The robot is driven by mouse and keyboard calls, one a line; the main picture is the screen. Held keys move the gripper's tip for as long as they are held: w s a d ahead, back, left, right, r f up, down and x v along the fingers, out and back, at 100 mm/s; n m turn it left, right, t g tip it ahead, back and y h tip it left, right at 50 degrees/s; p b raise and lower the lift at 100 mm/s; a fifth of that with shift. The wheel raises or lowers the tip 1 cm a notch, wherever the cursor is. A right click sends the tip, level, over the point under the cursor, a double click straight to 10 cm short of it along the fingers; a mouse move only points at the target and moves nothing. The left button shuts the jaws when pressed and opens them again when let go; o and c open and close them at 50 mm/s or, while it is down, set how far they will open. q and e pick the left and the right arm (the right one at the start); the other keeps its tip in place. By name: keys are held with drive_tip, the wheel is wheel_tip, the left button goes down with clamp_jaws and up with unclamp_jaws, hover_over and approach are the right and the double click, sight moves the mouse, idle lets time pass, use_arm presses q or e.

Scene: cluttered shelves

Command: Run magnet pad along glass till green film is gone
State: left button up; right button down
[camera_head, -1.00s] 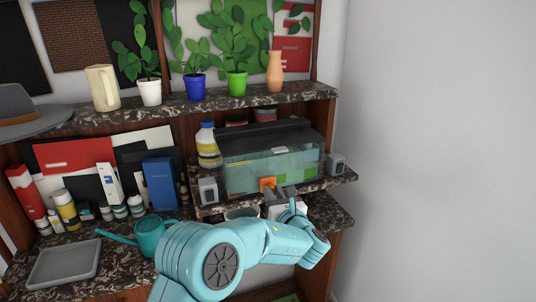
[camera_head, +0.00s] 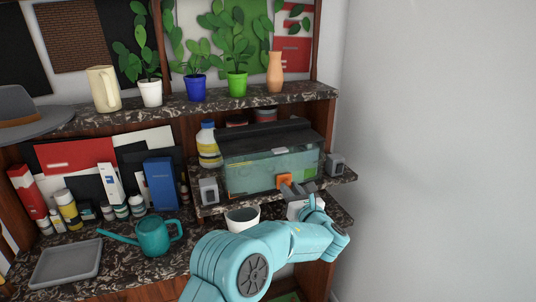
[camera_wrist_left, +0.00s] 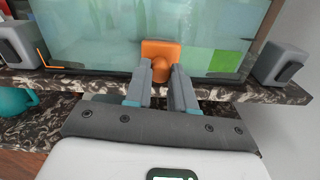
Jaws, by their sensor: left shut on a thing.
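The glass tank (camera_head: 245,176) with a dark lid stands on the middle shelf. The orange magnet pad (camera_head: 285,180) is against the lower part of its front glass, right of the middle; it also shows in the left wrist view (camera_wrist_left: 160,50). My left gripper (camera_head: 299,189) is shut on the pad's round knob, with its fingers (camera_wrist_left: 161,78) on both sides. The glass (camera_wrist_left: 95,35) looks pale and cloudy green in the wrist view. A bright green patch (camera_wrist_left: 224,62) shows low on the right; I cannot tell whether it is film. My right gripper is out of view.
Grey speaker-like boxes stand left (camera_head: 209,190) and right (camera_head: 335,164) of the tank, close to the shelf edge. A white pot (camera_head: 242,217) and a teal watering can (camera_head: 153,237) stand below. Open room lies by the wall at right.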

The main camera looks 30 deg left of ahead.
use_arm(q)
drive_tip(key=shift+w+d+p, duration=0.65)
drive_tip(key=shift+w+d, duration=0.85)
drive_tip(key=shift+w, duration=0.25)
